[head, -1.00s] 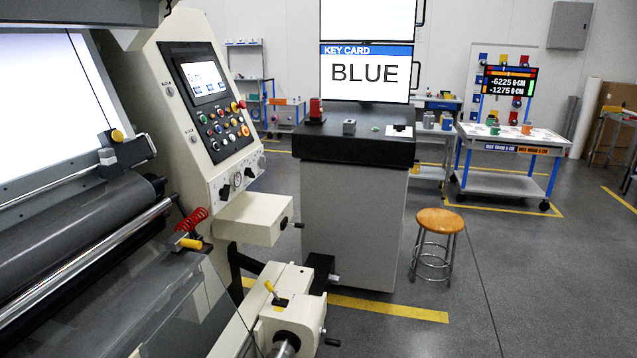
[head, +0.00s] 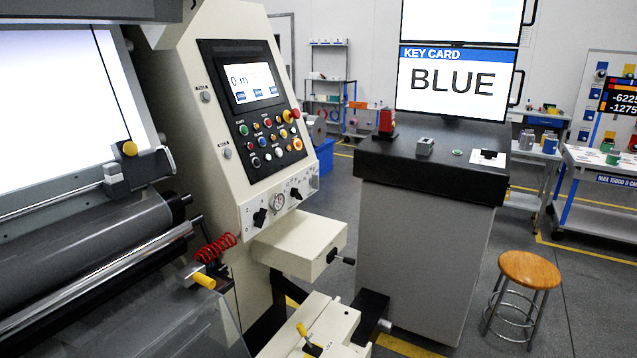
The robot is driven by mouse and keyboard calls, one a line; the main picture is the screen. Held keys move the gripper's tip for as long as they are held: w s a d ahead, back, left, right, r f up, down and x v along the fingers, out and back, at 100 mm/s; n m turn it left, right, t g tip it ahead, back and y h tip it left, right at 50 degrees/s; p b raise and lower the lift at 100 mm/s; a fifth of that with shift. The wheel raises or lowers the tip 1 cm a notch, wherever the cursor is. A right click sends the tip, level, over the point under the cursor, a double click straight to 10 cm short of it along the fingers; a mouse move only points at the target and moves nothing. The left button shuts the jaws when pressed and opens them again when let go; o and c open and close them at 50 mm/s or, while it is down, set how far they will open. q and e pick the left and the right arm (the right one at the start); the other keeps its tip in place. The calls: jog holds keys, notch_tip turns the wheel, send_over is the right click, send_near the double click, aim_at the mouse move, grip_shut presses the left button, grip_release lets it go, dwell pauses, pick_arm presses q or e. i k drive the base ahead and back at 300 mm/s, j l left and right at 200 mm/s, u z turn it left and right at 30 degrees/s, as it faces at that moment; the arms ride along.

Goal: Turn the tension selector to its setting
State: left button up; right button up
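The machine's slanted control panel (head: 235,145) stands left of centre in the head view. On its lower strip are a black knob (head: 260,217), a round gauge (head: 278,201) and another black knob (head: 296,194). I cannot tell which knob is the tension selector, and their markings are too small to read. Neither of my grippers shows in the view.
A cream box with a crank handle (head: 300,243) juts out below the panel. A dark-topped bench (head: 400,160) stands to the right under a screen (head: 456,84) reading "KEY CARD BLUE". A wooden stool (head: 530,270) stands on the floor at right.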

aim_at(313, 180)
jog(key=u, duration=0.65)
jog(key=i+l+u, duration=0.2)
jog(key=l+u, duration=0.2)
jog(key=l, duration=0.25)
jog(key=i+l+u, duration=0.1)
jog(key=l+u, duration=0.3)
jog(key=l, duration=0.2)
jog(key=l+u, duration=0.4)
jog(key=l, duration=0.3)
